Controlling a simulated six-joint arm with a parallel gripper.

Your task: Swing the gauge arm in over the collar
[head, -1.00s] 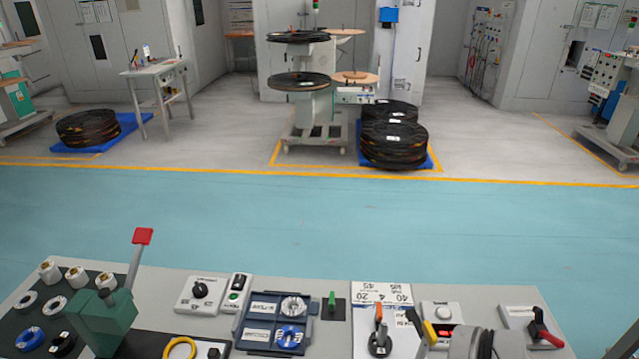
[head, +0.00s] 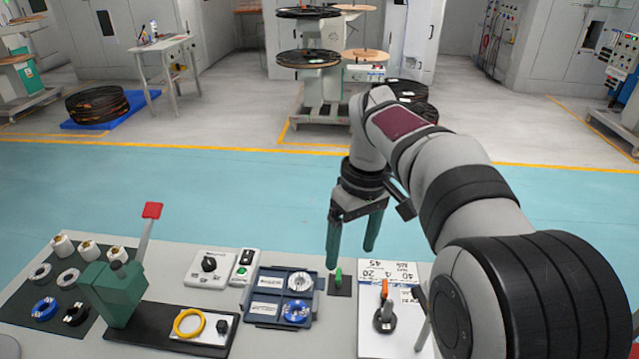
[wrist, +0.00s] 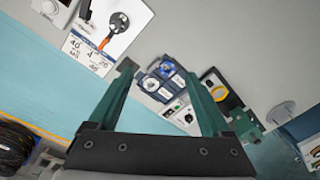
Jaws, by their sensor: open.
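I cannot tell for sure which part is the gauge arm. A pivoting lever with an orange tip (head: 385,290) and round grey base stands on a white card with printed numbers (head: 404,268); it also shows in the wrist view (wrist: 104,41). A small green upright peg (head: 338,276) stands on a dark plate left of it. Collar-like rings, one white (head: 299,281) and one blue (head: 296,312), sit in a blue tray (head: 250,299). My gripper (head: 351,256) is open and empty, fingers down, above the bench's far edge near the peg.
A green press (head: 109,295) with a red-tipped lever (head: 151,211) rises at the left. A yellow ring (head: 188,323) lies beside it. A dark mat (head: 20,318) holds several rings and spools. My arm hides the bench's right side.

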